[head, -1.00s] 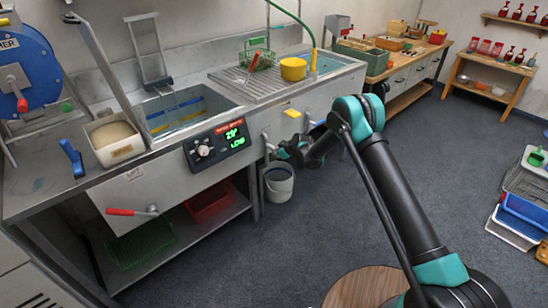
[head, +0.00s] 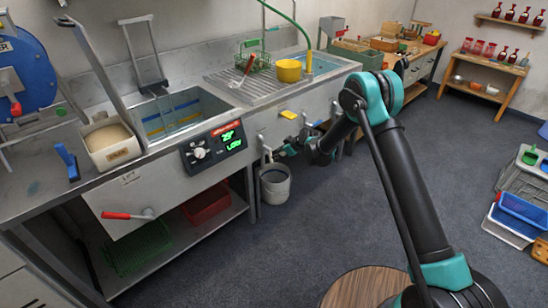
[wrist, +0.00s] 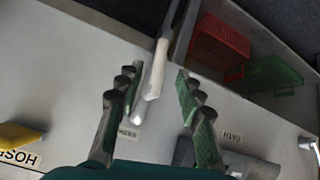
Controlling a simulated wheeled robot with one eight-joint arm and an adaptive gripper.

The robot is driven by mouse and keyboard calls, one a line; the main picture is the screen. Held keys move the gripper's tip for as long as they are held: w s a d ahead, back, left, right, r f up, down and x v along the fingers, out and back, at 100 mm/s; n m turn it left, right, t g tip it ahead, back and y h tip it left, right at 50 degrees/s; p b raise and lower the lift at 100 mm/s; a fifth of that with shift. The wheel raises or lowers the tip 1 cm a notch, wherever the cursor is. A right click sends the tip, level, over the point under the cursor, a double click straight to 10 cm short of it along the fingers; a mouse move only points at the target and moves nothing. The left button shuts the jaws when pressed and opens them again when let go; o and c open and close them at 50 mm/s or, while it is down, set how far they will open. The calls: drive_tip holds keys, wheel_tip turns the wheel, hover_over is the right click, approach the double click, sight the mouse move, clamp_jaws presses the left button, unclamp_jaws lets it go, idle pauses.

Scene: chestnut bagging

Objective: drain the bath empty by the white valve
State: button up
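The bath (head: 222,103) is a steel basin in the counter with blue and yellow stripes inside; I cannot tell its water level. The white valve (head: 265,148) hangs on the counter front right of the display, over a grey bucket (head: 275,185). In the wrist view the white valve's handle (wrist: 156,68) shows between my open fingertips; whether it is within their reach in depth I cannot tell. My gripper (head: 288,151) is just right of the valve in the head view. In the wrist view my gripper (wrist: 155,82) holds nothing.
A display (head: 215,145) reads 29 and LOW. A red-handled lever (head: 130,215) is on the front at left. A yellow tab (head: 289,114) and blue handle (head: 313,123) are near my wrist. A red crate (wrist: 220,48) and green crate (wrist: 272,75) lie below.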

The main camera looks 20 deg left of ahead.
drive_tip(key=shift+v, duration=1.75)
